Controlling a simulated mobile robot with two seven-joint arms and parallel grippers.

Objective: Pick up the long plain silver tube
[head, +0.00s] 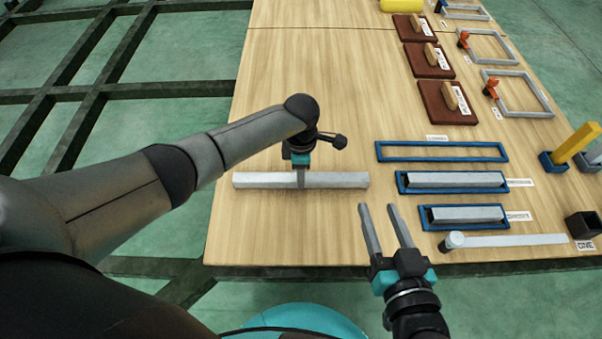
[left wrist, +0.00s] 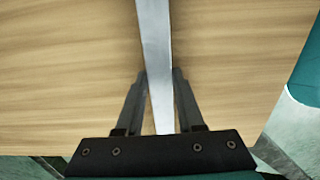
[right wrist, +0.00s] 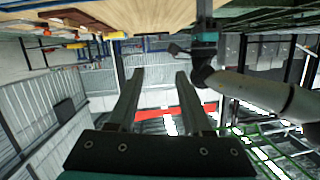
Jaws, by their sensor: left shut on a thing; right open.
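The long plain silver tube (head: 335,180) lies level over the left part of the wooden table in the head view. My left gripper (head: 300,184) comes down on it from above near its middle and is shut on it. In the left wrist view the tube (left wrist: 154,45) passes between the two fingers of the left gripper (left wrist: 160,100). I cannot tell whether the tube touches the table. My right gripper (head: 384,215) is open and empty by the table's front edge. Its spread fingers (right wrist: 160,85) show in the right wrist view with nothing between them.
Right of the tube are an empty blue frame (head: 440,143) and two blue trays (head: 410,189) (head: 430,225) holding shorter silver tubes. A flat silver strip (head: 515,240) lies in front. The table's back left is clear.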

